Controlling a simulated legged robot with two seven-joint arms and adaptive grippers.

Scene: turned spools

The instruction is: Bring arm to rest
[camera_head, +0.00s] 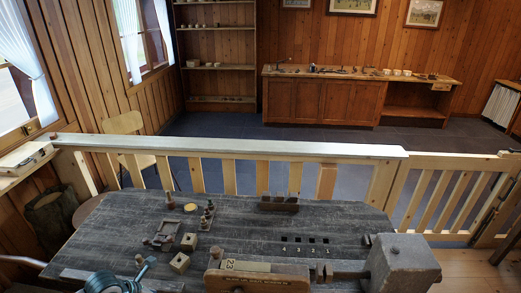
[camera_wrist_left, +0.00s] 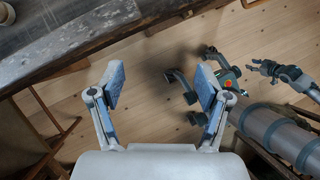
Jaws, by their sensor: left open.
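My left gripper (camera_wrist_left: 160,86) is open in the left wrist view, with its two blue-padded fingers wide apart and nothing between them. It points down over the wooden floor (camera_wrist_left: 150,120), beside the table edge. A dark jointed arm end (camera_wrist_left: 272,70) shows at the right of that view, perhaps my right gripper; its jaws are too small to read. In the head view neither gripper can be made out clearly. A blue-grey rounded form (camera_head: 108,283) at the bottom edge is cut off, and I cannot tell what it is.
The dark worktable (camera_head: 120,225) carries small wooden blocks (camera_head: 180,262), a dark spindle-like piece (camera_head: 207,215), a dark block holder (camera_head: 279,203) and a large grey block (camera_head: 401,262). A wooden railing (camera_head: 240,147) stands behind it. The table edge (camera_wrist_left: 100,40) crosses the wrist view's upper left.

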